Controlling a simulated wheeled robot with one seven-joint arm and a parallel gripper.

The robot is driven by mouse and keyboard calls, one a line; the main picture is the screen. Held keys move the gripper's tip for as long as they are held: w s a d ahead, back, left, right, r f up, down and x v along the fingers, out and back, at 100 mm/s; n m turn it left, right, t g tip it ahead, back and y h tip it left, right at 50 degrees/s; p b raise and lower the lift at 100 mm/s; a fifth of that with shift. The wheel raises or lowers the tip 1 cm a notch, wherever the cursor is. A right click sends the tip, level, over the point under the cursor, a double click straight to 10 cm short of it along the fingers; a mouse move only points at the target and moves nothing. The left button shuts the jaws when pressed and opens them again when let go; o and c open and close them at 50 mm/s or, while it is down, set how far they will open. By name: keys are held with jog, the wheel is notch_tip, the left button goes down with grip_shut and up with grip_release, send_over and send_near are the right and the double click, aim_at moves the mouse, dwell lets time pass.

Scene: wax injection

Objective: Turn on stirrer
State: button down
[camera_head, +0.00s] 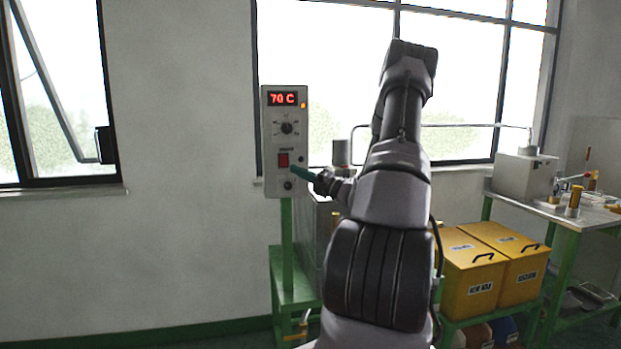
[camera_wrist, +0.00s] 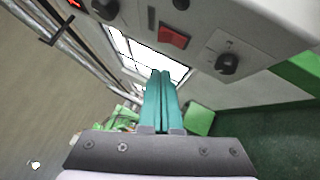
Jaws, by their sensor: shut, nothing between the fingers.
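A light grey control box (camera_head: 272,145) stands on a green post, with a red display (camera_head: 283,98) reading 70 C. Below the display is a black dial (camera_head: 287,128), and below that a red rocker switch (camera_head: 283,160). The red switch also shows in the wrist view (camera_wrist: 173,36), upper middle, with a dark knob (camera_wrist: 228,63) to its right. My gripper (camera_head: 296,170) is shut and empty, its teal fingers just right of and below the switch in the head view. In the wrist view the fingertips (camera_wrist: 160,74) lie below the switch; I cannot tell whether they touch the panel.
A metal tank (camera_head: 313,230) stands on a green stand behind my arm, partly hidden. Yellow lidded boxes (camera_head: 475,280) sit on a low green shelf to the right. A worktable (camera_head: 575,215) stands farther right. The wall and floor left of the control box are clear.

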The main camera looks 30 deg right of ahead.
aim_at(281, 157)
jog(key=w, duration=0.1)
jog(key=w+r, duration=0.1)
jog(key=w, duration=0.1)
jog(key=w+r, duration=0.1)
jog(key=w, duration=0.1)
jog(key=shift+w+r, duration=0.1)
